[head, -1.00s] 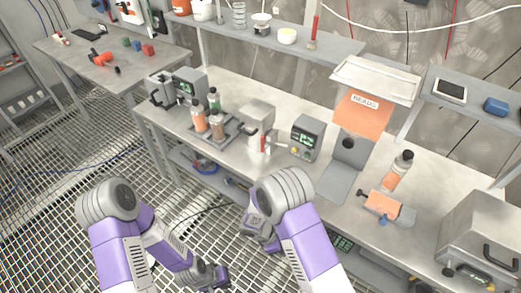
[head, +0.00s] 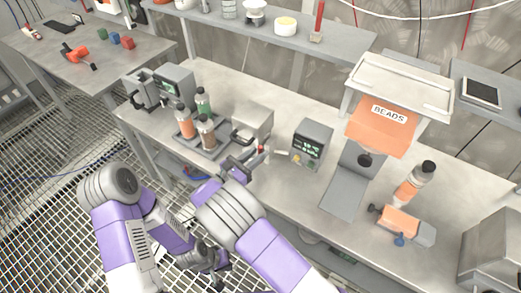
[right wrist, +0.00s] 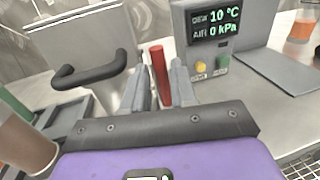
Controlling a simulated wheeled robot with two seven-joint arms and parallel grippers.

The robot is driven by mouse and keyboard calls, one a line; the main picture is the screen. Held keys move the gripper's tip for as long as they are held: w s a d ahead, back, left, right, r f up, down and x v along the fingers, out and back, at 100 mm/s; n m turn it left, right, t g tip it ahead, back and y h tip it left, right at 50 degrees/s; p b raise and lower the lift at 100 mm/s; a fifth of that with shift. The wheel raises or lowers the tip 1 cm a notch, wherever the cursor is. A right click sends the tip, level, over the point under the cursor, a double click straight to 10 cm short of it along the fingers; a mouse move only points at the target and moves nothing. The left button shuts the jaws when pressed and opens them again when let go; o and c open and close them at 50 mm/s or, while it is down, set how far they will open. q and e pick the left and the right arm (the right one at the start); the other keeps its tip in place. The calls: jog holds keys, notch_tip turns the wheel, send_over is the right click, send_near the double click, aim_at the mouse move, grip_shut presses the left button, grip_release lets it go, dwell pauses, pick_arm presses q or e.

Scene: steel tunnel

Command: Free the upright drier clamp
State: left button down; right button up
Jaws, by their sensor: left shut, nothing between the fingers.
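The clamp's red lever (right wrist: 160,75) stands upright in the right wrist view, in front of a steel box with a black handle (right wrist: 90,70). In the head view only a small red bit of it (head: 261,148) shows beside my gripper. My right gripper (right wrist: 161,90) has its two fingers apart, one on each side of the lever, with gaps visible; the lever's foot is hidden. The display unit (right wrist: 212,35) reads dew 10 °C and air 0 kPa; it also shows in the head view (head: 312,142). My left gripper (head: 218,262) is shut and empty, low over the floor grating.
A tray of bottles (head: 212,152) stands left of the steel box (head: 256,121). An orange beads hopper (head: 382,128), a bottle (head: 412,185) and an orange-and-grey device (head: 402,224) are to the right.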

pick_arm(q)
jog(key=shift+w+d, duration=0.1)
jog(key=shift+w, duration=0.2)
pick_arm(e)
jog(key=shift+w+d, duration=0.45)
grip_shut()
